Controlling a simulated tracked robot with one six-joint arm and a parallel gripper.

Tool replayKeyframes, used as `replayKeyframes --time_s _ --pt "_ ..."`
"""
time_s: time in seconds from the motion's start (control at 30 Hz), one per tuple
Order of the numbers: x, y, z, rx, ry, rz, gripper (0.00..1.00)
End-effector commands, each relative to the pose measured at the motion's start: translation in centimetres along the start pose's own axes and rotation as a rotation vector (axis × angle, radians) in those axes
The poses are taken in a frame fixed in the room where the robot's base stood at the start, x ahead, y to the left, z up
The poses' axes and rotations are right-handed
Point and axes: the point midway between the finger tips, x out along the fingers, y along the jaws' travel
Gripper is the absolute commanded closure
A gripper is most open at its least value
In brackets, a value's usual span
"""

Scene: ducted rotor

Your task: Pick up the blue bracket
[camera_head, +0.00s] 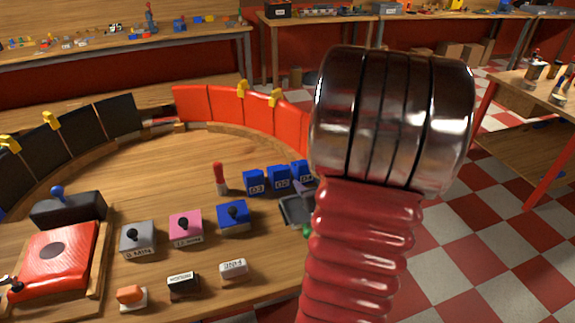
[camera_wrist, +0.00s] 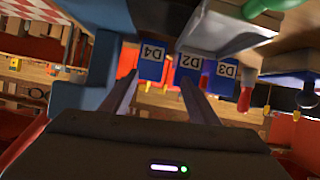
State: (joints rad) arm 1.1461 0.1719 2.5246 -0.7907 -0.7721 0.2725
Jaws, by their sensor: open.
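My gripper (camera_wrist: 160,82) is open in the wrist view, with its two grey fingers apart and nothing seen between their tips. A plain blue angular piece (camera_wrist: 75,92) stands to the left of the fingers and looks like the blue bracket, but it is partly cut off and I cannot be sure. It is outside the jaws. In the head view I cannot make out the bracket; my red ribbed arm and its metal end block much of the right side.
Blue labelled blocks D4 (camera_wrist: 152,62), D2 (camera_wrist: 187,66) and D3 (camera_wrist: 225,82) lie beyond the fingertips. In the head view, the wooden bench holds a pink box (camera_head: 186,226), a grey box (camera_head: 138,238) and a red pad (camera_head: 55,258). A curved red panel (camera_head: 210,105) borders its back.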

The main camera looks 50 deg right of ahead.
Motion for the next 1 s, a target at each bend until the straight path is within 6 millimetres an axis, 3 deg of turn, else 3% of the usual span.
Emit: replayKeyframes --time_s 0.2,0.63,1.0 --pt "-0.5 1.9 1.8 0.060 0.050 -0.018 0.45" --pt "-0.3 1.9 1.8 0.064 0.059 -0.022 0.45" --pt "3.4 1.8 1.6 0.063 0.058 -0.024 0.45"
